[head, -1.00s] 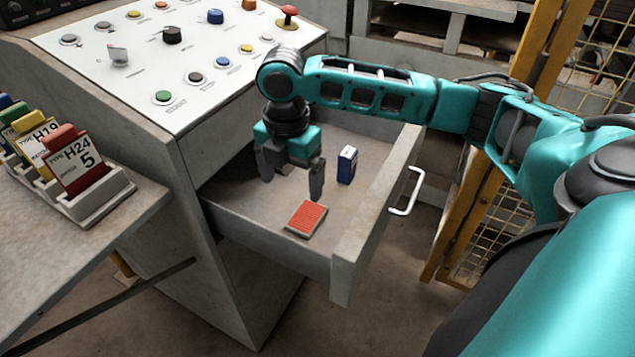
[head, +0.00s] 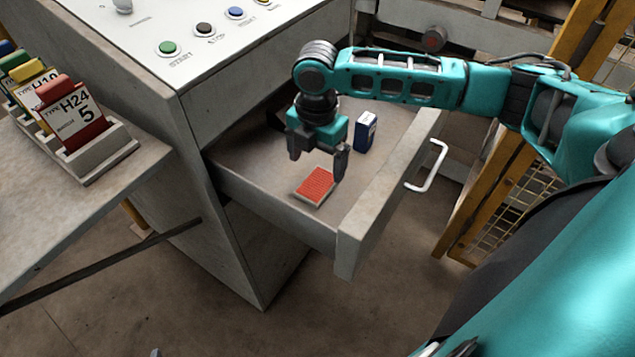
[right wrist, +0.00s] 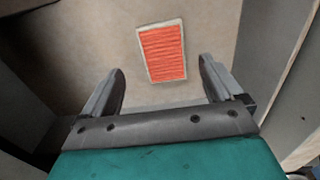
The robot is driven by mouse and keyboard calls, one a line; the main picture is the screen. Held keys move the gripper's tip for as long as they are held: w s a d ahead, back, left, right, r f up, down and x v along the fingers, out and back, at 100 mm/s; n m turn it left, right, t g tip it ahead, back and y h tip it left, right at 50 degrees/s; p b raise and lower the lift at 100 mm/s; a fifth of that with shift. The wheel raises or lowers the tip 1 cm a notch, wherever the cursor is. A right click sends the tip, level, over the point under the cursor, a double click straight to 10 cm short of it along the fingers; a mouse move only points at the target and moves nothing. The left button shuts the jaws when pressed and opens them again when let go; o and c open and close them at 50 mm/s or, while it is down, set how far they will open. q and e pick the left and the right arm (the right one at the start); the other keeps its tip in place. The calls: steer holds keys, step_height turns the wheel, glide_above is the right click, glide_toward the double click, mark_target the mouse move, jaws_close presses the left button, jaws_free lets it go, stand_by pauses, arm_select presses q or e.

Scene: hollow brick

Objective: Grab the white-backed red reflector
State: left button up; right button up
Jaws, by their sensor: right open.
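The red reflector (head: 315,186) with a pale rim lies flat on the floor of the open drawer, near its front. It also shows in the right wrist view (right wrist: 163,52), ahead of the fingers and roughly centred between them. My right gripper (head: 318,166) is open and empty, above the drawer and just behind the reflector in the head view. Its fingers point down and are apart from the reflector. In the right wrist view the two fingers (right wrist: 160,85) stand wide apart.
The open drawer (head: 270,215) has raised walls and a white handle (head: 432,166). A dark blue box (head: 366,132) stands in it behind the reflector. A control panel (head: 215,65) rises at upper left. A side table (head: 130,180) bears a rack of labelled tags (head: 75,125).

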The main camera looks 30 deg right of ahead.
mark_target(320, 182)
steer(key=f, duration=0.5)
steer(key=shift+s+d+f+b, duration=0.1)
steer(key=shift+s+d+b, duration=0.1)
steer(key=shift+b, duration=0.2)
steer(key=shift+c, duration=0.2)
steer(key=c, duration=1.1)
